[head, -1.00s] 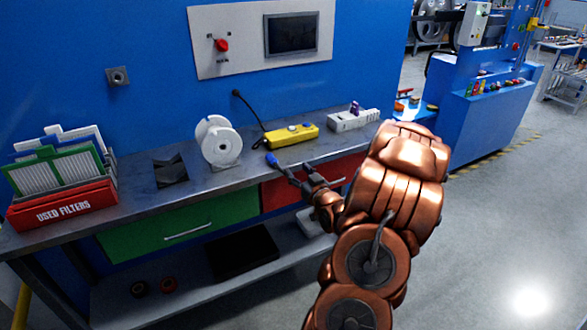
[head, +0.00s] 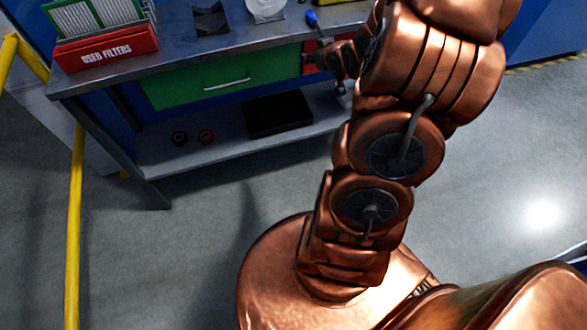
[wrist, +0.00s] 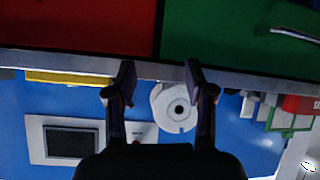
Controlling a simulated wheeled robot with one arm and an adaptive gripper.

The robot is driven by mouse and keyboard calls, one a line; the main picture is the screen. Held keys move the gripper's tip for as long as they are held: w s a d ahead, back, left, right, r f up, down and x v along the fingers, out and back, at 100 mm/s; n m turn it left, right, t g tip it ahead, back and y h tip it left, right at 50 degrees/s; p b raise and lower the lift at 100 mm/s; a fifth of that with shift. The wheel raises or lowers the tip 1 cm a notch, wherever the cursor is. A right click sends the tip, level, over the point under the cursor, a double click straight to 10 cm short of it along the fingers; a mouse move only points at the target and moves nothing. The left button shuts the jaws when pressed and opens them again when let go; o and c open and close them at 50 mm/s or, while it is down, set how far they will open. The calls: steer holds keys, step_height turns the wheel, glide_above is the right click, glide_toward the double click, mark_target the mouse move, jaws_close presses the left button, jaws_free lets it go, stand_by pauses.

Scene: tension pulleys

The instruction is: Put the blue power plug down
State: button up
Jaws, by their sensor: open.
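The blue power plug (head: 312,18) shows at the top of the head view, at the workbench's front edge, just beyond the gripper's fingers. I cannot tell whether it touches the bench or a finger. My gripper (head: 316,46) is in front of the bench edge, partly hidden by my arm. In the wrist view my gripper (wrist: 160,76) is open, with its two fingers apart. I see no plug between them there.
The metal workbench (head: 185,56) has a green drawer (head: 200,85) and a red used-filters box (head: 105,50). A white spool (head: 266,8) and a yellow power strip (head: 345,16) stand on it. A yellow rail (head: 74,220) is at left. Floor in front is clear.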

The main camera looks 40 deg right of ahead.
steer(key=s+a+r+g+y, duration=0.1)
steer(key=s+a+r+g, duration=0.2)
steer(key=s+a, duration=0.7)
steer(key=s+a+r+g+y, duration=0.1)
steer(key=s+a+g, duration=0.4)
steer(key=s+a, duration=0.5)
steer(key=s+a+r+n+g+y, duration=0.1)
steer(key=s+a+r+g, duration=0.3)
steer(key=s+a, duration=0.6)
steer(key=shift+s+a+r+g, duration=0.35)
steer(key=shift+a+g, duration=0.1)
steer(key=shift+g, duration=0.05)
step_height(320, 180, up, 4)
steer(key=p, duration=0.3)
steer(key=shift+f+p, duration=0.15)
steer(key=shift+p, duration=0.25)
steer(key=shift+c, duration=1)
steer(key=shift+d, duration=0.1)
steer(key=shift+c, duration=0.2)
